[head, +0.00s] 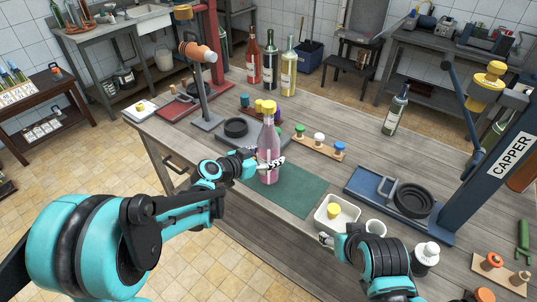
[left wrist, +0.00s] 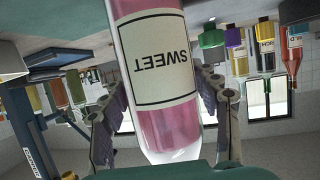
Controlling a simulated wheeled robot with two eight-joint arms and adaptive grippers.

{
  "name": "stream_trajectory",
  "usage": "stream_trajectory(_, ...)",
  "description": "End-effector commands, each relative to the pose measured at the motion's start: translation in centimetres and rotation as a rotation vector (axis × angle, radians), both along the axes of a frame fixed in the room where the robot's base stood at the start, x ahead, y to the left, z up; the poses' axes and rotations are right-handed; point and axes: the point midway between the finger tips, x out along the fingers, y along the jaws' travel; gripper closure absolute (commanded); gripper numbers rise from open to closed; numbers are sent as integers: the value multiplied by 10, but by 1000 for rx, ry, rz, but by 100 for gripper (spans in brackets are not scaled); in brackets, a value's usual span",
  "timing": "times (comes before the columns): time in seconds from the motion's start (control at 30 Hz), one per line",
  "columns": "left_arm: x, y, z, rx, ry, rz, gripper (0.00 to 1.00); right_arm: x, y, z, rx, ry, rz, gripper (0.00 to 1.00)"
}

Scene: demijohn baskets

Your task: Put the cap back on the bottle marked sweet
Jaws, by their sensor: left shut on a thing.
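The bottle marked sweet, with pink contents (head: 268,165), stands upright on the green mat (head: 300,192). Its label reads SWEET upside down in the left wrist view (left wrist: 165,62). My left gripper (head: 270,163) is shut around the bottle's body; its fingers flank the glass in the left wrist view. A yellow shape shows at the bottle's top (head: 269,107); I cannot tell whether it sits on the neck or behind it. A yellow cap (head: 333,211) lies in a white tray (head: 350,206). My right gripper (head: 325,239) is beside the tray's near edge; its opening is unclear.
A wooden rack with green, white and blue caps (head: 318,145) stands behind the mat. A blue capper (head: 455,180) stands at the right. Several bottles stand at the back.

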Motion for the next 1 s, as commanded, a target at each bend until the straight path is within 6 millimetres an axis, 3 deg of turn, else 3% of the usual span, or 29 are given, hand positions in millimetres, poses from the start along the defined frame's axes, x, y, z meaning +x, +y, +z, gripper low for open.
stream_trajectory(0.1,0,0,-2,-2,0,2,100,0,0,-3,0,0,0,43)
stream_trajectory(0.13,0,0,-4,0,0,0,36,0,0,-3,0,0,0,43)
stream_trajectory(0.2,0,0,-3,0,0,0,18,0,0,-2,0,0,0,43)
stream_trajectory(0.63,-3,3,3,0,0,1,18,0,0,3,0,0,0,43)
stream_trajectory(1.0,-53,52,32,0,1,4,18,0,0,25,0,0,0,43)
